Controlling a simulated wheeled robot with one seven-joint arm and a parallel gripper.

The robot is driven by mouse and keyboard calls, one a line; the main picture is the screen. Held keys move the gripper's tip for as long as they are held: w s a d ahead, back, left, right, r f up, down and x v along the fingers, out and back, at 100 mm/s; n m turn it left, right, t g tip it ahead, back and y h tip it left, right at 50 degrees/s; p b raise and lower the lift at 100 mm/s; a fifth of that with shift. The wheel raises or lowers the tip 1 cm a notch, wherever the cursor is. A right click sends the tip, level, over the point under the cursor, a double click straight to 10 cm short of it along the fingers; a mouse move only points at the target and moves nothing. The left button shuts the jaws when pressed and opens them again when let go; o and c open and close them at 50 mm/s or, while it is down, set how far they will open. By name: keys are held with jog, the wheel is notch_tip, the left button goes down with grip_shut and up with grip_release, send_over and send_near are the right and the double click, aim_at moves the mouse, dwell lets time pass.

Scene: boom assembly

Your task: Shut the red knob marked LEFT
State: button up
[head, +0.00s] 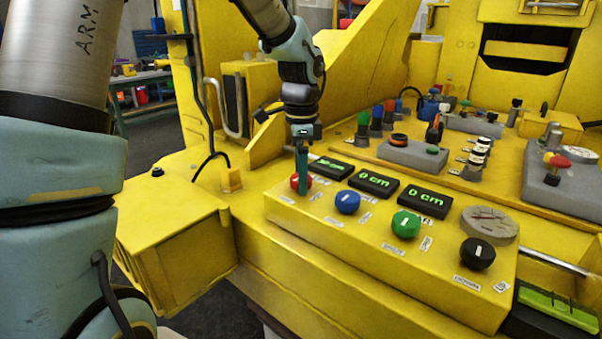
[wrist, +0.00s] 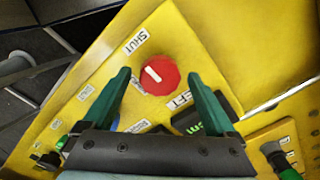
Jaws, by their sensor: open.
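The red knob (head: 294,184) sits at the left end of the yellow control panel, partly hidden behind a gripper finger in the head view. In the wrist view the red knob (wrist: 165,79) bears a short white pointer mark, off its centre. A SHUT label (wrist: 136,41) lies at its upper left and a label ending in EFT (wrist: 180,100) at its lower right. My gripper (head: 303,187) points down at the knob. In the wrist view its two green fingers are apart, one on each side of the knob; I cannot tell if they touch it.
A blue knob (head: 347,202), a green knob (head: 405,224) and a black knob (head: 477,253) line the panel to the right. Displays stand behind them, the middle one (head: 374,182) reading 0 cm. A round gauge (head: 490,225) sits behind the black knob.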

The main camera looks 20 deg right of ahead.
notch_tip(320, 180, up, 11)
jog(key=b, duration=0.1)
jog(key=shift+b, duration=0.3)
jog(key=shift+f, duration=0.1)
dwell(0.3)
